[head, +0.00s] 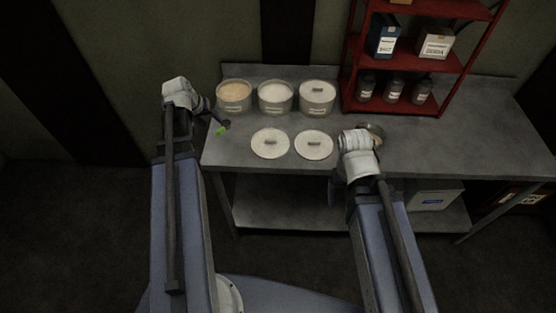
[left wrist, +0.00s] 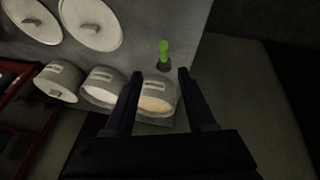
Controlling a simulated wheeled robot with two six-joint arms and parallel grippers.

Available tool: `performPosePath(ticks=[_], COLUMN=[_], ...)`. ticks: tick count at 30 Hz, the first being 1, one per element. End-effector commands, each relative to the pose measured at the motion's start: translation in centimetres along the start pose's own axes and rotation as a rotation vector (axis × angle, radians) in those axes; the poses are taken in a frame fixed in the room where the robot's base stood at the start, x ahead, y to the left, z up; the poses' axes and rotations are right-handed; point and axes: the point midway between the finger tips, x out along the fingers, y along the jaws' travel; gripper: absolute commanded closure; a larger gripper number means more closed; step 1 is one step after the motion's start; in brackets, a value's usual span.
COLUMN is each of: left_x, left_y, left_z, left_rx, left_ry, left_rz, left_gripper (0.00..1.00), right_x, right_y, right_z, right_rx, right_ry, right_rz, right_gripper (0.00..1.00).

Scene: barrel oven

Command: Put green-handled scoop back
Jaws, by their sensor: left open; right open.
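The green-handled scoop (head: 221,130) lies on the left end of the metal table, in front of the leftmost tin. In the left wrist view its green handle (left wrist: 163,48) points away from the tins and its dark head lies toward them. My left gripper (head: 213,118) is open and empty above the table's left edge, close to the scoop but apart from it. In the left wrist view the scoop shows beyond and between the fingertips (left wrist: 160,74).
Open tins hold tan contents (head: 234,92) and white contents (head: 275,93); a third tin (head: 317,92) has its lid on. Two loose lids (head: 270,149) (head: 313,151) lie in front. A red shelf (head: 408,104) stands behind.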

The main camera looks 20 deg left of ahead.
Motion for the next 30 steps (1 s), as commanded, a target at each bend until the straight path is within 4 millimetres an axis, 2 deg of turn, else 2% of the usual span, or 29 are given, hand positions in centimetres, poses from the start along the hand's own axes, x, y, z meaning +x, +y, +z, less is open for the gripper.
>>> performPosePath(ticks=[2,5,9,12,15,18,21,25,30], left_x=[0.3,0.7,0.7,0.2,-0.7,-1.7,-2.6,-3.4,-3.7], left_y=[2.6,7.5,14.8,18.9,21.9,24.1,25.3,26.1,26.4], left_z=[1.3,4.3,10.2,14.6,18.9,22.6,25.3,27.4,28.2], left_rx=[0.043,0.135,0.294,0.407,0.514,0.608,0.678,0.735,0.757], left_ry=[-0.033,-0.104,-0.223,-0.298,-0.361,-0.409,-0.442,-0.464,-0.474], left_rz=[0.005,0.008,-0.006,-0.030,-0.062,-0.095,-0.126,-0.153,-0.167], left_gripper=[0.44,0.44,0.44,0.44,0.44,0.44,0.44,0.44,0.44], right_x=[0.0,0.0,0.0,0.0,0.0,0.0,0.0,0.0,0.0], right_y=[0.0,0.0,0.0,0.0,0.0,0.0,0.0,0.0,0.0], right_z=[0.0,0.0,0.0,0.0,0.0,0.0,0.0,0.0,0.0], right_rx=[0.000,0.000,0.000,0.000,0.000,0.000,0.000,0.000,0.000], right_ry=[0.000,0.000,0.000,0.000,0.000,0.000,0.000,0.000,0.000], right_rz=[0.000,0.000,0.000,0.000,0.000,0.000,0.000,0.000,0.000], right_gripper=[0.16,0.16,0.16,0.16,0.16,0.16,0.16,0.16,0.16])
